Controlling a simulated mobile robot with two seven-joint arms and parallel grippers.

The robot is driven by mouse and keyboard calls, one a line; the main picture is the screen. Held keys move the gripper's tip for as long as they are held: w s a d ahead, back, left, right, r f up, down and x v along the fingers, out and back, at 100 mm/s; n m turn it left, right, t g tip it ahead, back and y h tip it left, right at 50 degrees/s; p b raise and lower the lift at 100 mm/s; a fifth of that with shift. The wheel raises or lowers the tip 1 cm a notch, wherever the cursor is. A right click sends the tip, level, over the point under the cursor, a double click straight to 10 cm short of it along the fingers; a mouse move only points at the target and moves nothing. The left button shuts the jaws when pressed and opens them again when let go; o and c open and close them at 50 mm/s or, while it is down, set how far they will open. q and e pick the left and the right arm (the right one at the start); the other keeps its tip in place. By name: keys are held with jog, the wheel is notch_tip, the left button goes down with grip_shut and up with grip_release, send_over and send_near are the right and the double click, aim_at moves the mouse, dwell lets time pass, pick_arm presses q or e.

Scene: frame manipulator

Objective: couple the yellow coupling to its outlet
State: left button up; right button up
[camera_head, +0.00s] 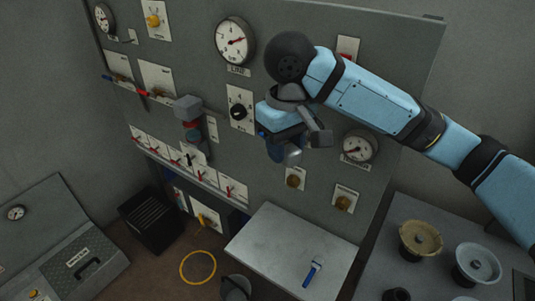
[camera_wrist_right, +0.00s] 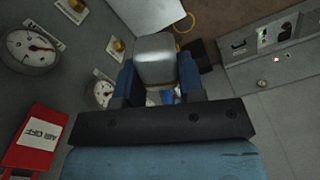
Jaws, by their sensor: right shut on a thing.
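My right gripper (camera_head: 284,152) is in front of the grey panel, left of the lower right gauge. Its dark blue fingers are shut on a grey metallic piece (camera_wrist_right: 155,62), which shows between them in the right wrist view. A small silvery part of this piece (camera_head: 293,153) shows in the head view. A yellow ring of hose or cable (camera_head: 198,267) lies on the floor. A yellow fitting (camera_head: 206,219) is low on the panel. Brass round fittings (camera_head: 295,180) sit on labelled plates below the gripper. I cannot tell which is the coupling's outlet. My left gripper is out of view.
A pale table (camera_head: 278,248) with a blue-handled valve (camera_head: 313,272) stands below. A right bench (camera_head: 390,245) carries round fittings. Gauges (camera_head: 235,41) and a row of red levers (camera_head: 184,160) line the panel. A red box (camera_wrist_right: 36,138) is close in the wrist view.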

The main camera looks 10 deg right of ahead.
jog(key=shift+s+d+r, duration=0.15)
jog(key=shift+r, duration=0.05)
jog(key=w+a+m, duration=0.4)
jog(key=w+a, duration=0.6)
jog(key=a, duration=0.2)
jog(key=shift+w+a+m, duration=0.2)
jog(key=shift+a+m, duration=0.2)
jog(key=s+d+f+n, duration=0.2)
jog(key=d+f+n, duration=0.1)
jog(key=f+n, duration=0.3)
jog(key=s+d+f+n, duration=0.2)
jog(key=f+n, duration=0.4)
jog(key=n, duration=0.5)
jog(key=shift+d+f, duration=0.4)
jog(key=shift+d, duration=0.3)
